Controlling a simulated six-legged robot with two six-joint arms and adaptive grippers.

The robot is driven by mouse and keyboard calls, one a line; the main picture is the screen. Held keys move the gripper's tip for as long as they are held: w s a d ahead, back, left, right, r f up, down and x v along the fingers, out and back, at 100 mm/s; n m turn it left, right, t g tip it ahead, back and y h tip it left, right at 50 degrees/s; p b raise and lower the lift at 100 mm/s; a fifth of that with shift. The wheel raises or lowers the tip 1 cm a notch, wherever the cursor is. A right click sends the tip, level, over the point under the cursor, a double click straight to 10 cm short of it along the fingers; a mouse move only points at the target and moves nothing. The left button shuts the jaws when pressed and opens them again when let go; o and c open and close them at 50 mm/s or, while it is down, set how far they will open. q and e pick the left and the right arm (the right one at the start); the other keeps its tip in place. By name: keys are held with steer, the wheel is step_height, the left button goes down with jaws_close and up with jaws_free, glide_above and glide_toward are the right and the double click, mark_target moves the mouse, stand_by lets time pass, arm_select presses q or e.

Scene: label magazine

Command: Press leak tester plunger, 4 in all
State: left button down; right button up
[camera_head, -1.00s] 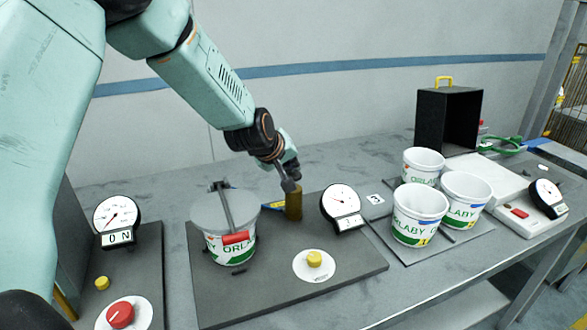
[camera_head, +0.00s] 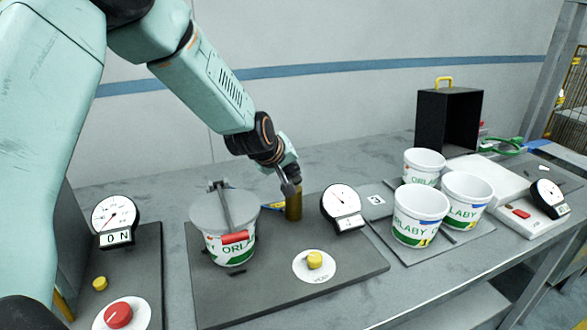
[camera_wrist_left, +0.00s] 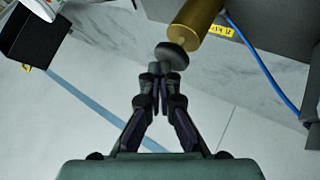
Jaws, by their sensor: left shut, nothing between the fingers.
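The leak tester plunger is a brass cylinder (camera_head: 294,206) standing upright at the back of the dark tester plate (camera_head: 250,300). It also shows in the left wrist view (camera_wrist_left: 197,16), with a dark round cap (camera_wrist_left: 172,56) on its end. My left gripper (camera_head: 289,190) is shut and empty, right at the top of the cylinder. In the left wrist view its fingertips (camera_wrist_left: 158,73) meet at the dark cap's edge; I cannot tell whether they touch it. The tester's dial gauge (camera_head: 341,203) stands right of the cylinder. My right gripper is not in view.
A lidded white tub (camera_head: 228,249) under a clamp stands left of the plunger. A yellow button (camera_head: 314,260) is in front. Three open white tubs (camera_head: 420,225) stand right, near a black box (camera_head: 480,125). Another gauge (camera_head: 115,217) and a red knob (camera_head: 118,315) are left.

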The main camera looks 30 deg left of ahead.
mark_target(292, 178)
arm_select(q)
steer(key=shift+s+f, duration=0.1)
steer(key=shift+f, duration=0.3)
steer(key=shift+r, duration=0.1)
steer(key=shift+r+p, duration=2)
steer(key=shift+r, duration=0.35)
steer(key=shift+w+r+p, duration=0.2)
steer(key=shift+r+p, duration=0.6)
steer(key=shift+r, duration=0.1)
step_height(292, 178, up, 3)
steer(key=p, duration=0.3)
steer(key=shift+r, duration=0.15)
